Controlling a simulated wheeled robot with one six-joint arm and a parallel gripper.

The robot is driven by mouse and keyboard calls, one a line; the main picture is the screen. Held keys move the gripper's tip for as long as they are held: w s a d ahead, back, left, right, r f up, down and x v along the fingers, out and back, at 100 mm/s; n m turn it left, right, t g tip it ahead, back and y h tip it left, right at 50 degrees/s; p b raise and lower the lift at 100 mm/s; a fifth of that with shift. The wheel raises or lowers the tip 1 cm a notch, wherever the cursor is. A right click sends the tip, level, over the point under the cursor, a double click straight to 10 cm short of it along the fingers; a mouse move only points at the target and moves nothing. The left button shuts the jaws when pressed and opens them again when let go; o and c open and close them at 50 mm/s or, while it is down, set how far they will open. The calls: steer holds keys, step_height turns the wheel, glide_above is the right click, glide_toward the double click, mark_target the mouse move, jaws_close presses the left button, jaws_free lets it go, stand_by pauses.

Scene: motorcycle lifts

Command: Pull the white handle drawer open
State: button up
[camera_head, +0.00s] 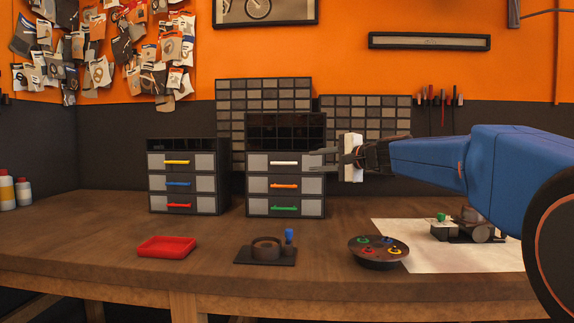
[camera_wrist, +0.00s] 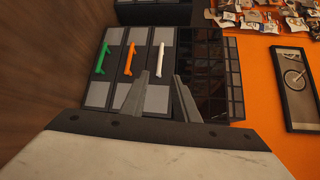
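The white handle (camera_head: 284,163) is on the top drawer of the right-hand dark cabinet (camera_head: 250,190). That drawer looks shut, its front level with the ones below. My gripper (camera_head: 318,161) is to the right of the white handle in the head view, at about its height, with its two fingers apart and nothing between them. In the wrist view, which is turned sideways, the white handle (camera_wrist: 159,57) lies beyond the gap between the open fingertips (camera_wrist: 160,77); they do not appear to touch it.
Below the white handle are an orange handle (camera_head: 285,186) and a green handle (camera_head: 285,209). A second drawer cabinet (camera_head: 184,185) stands to the left. A red tray (camera_head: 167,246), a black holder (camera_head: 265,256) and a round dish (camera_head: 378,251) lie nearer the table front.

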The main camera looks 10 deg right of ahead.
mark_target(287, 163)
steer(key=x, duration=1.4)
steer(key=shift+d+r, duration=0.1)
steer(key=shift+c, duration=0.3)
steer(key=shift+s, duration=0.1)
jaws_close()
